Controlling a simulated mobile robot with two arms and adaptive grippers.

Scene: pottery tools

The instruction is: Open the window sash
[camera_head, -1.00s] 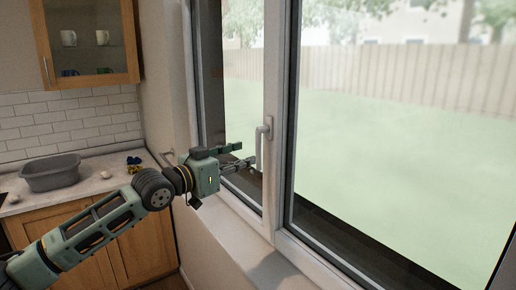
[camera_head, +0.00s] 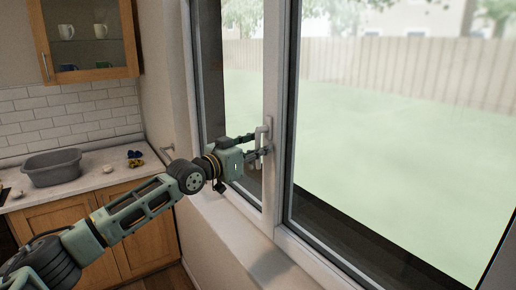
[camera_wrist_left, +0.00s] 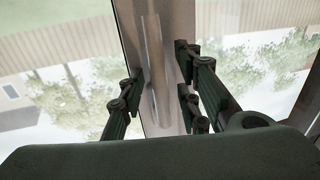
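The window sash (camera_head: 274,65) is a pale frame with glass on the left side of the window and looks closed. Its light grey handle (camera_head: 267,124) points downward on the middle upright. My left gripper (camera_head: 262,143) is at the handle, with its fingers spread. In the left wrist view the handle (camera_wrist_left: 158,90) stands upright between the parted fingers of the left gripper (camera_wrist_left: 160,78). I see a finger on each side and cannot tell whether either touches it. My right gripper is in neither view.
A pale sill (camera_head: 235,235) runs below the window. At the left, a counter (camera_head: 105,178) holds a grey basin (camera_head: 52,168) and small items. A wooden wall cabinet (camera_head: 88,40) with mugs hangs above it.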

